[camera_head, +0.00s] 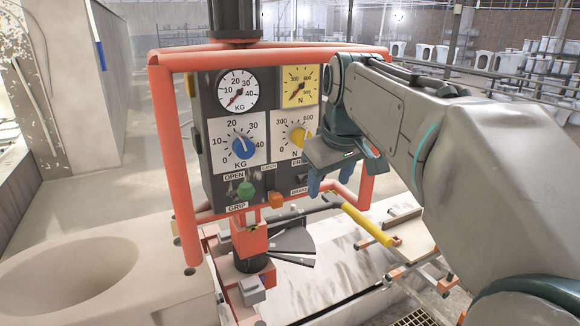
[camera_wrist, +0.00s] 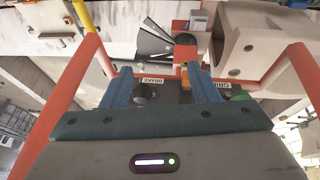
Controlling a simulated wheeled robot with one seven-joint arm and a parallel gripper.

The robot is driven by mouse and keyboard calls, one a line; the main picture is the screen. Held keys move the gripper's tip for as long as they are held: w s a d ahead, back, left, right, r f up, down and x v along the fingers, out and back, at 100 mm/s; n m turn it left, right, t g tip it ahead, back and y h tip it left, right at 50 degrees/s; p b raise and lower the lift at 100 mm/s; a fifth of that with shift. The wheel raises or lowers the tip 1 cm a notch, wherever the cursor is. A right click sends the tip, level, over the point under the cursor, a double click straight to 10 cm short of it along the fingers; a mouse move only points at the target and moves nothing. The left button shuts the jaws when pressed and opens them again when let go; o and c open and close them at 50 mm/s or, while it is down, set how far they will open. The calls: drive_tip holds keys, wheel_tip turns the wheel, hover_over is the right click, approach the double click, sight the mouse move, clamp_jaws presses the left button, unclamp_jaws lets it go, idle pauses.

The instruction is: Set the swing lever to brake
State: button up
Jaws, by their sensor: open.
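A dark control panel (camera_head: 218,176) carries dials and small levers in the head view. The label reading BRAKE shows at its lower right in the head view (camera_head: 299,191) and in the wrist view (camera_wrist: 152,81). In the wrist view a dark rounded knob (camera_wrist: 144,95), apparently the swing lever, sits beside that label between my two blue fingers; its setting is unclear. My gripper (camera_head: 329,182) hides this lever and most of the FREE label in the head view. My gripper is open and empty in the wrist view (camera_wrist: 160,86), in front of the panel.
A green knob (camera_head: 245,189) and an orange lever (camera_head: 276,200) sit left of my gripper. Red tube framing (camera_head: 180,165) surrounds the panel. A blue dial knob (camera_head: 243,147) and a yellow one (camera_head: 299,138) are above. A yellow-gripped bar (camera_head: 366,224) lies below right.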

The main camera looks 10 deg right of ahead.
drive_tip(key=w+d+r+n, duration=0.1)
drive_tip(key=w+r+n, duration=0.1)
drive_tip(key=w+r, duration=0.45)
drive_tip(key=shift+t, duration=0.3)
drive_tip(key=x, duration=0.4)
drive_tip(key=p+x, duration=0.1)
drive_tip(key=x, duration=0.3)
drive_tip(key=p+x, duration=0.1)
drive_tip(key=x, duration=0.3)
drive_tip(key=shift+s+a+f, duration=0.1)
drive_tip(key=shift+s+a, duration=0.15)
drive_tip(key=shift+s, duration=0.05)
clamp_jaws()
